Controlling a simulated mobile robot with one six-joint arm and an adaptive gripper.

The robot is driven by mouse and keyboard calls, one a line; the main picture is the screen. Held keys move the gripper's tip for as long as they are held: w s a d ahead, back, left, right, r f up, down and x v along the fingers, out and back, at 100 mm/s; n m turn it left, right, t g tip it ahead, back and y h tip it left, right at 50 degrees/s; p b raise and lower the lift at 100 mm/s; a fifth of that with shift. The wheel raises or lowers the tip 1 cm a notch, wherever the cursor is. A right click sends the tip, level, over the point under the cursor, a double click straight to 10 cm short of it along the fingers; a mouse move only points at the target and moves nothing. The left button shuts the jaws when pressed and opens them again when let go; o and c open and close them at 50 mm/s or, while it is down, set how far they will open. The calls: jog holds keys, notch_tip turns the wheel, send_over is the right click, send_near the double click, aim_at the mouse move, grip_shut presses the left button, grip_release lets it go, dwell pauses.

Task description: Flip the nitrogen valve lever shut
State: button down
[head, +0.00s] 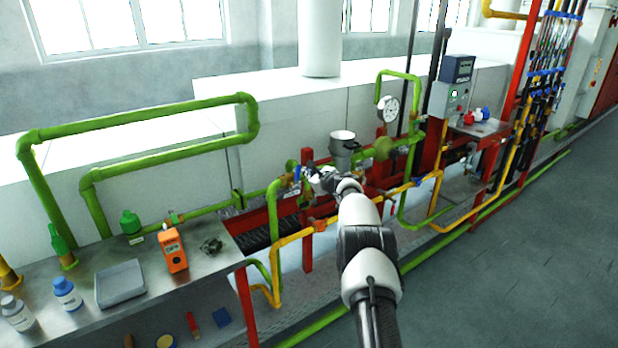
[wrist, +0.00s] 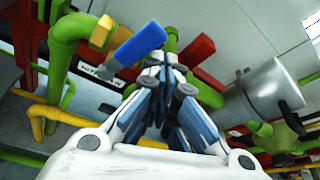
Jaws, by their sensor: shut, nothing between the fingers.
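The blue valve lever (wrist: 138,45) sits by a brass fitting (wrist: 101,32) on a green pipe in the wrist view, slanting up to the right. In the head view the lever (head: 297,173) is small and looks roughly upright. A small label plate (wrist: 97,72) hangs below the valve; its text is only partly readable. My gripper (wrist: 164,65) is shut and empty, its fingertips close beside the lever's right end. I cannot tell whether they touch it. In the head view my gripper (head: 309,177) is just right of the lever, with the valve body partly hidden.
A grey metal pot (head: 343,145) and a pressure gauge (head: 389,109) stand beyond my gripper. Yellow pipe (head: 290,240) and red posts run close below. Left is a bench (head: 200,277) with an orange device (head: 172,249) and grey tray (head: 120,283). The floor at right is clear.

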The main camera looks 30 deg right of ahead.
jog(key=shift+r, duration=0.1)
jog(key=shift+r+p, duration=0.55)
jog(key=shift+r, duration=0.1)
jog(key=shift+d, duration=0.1)
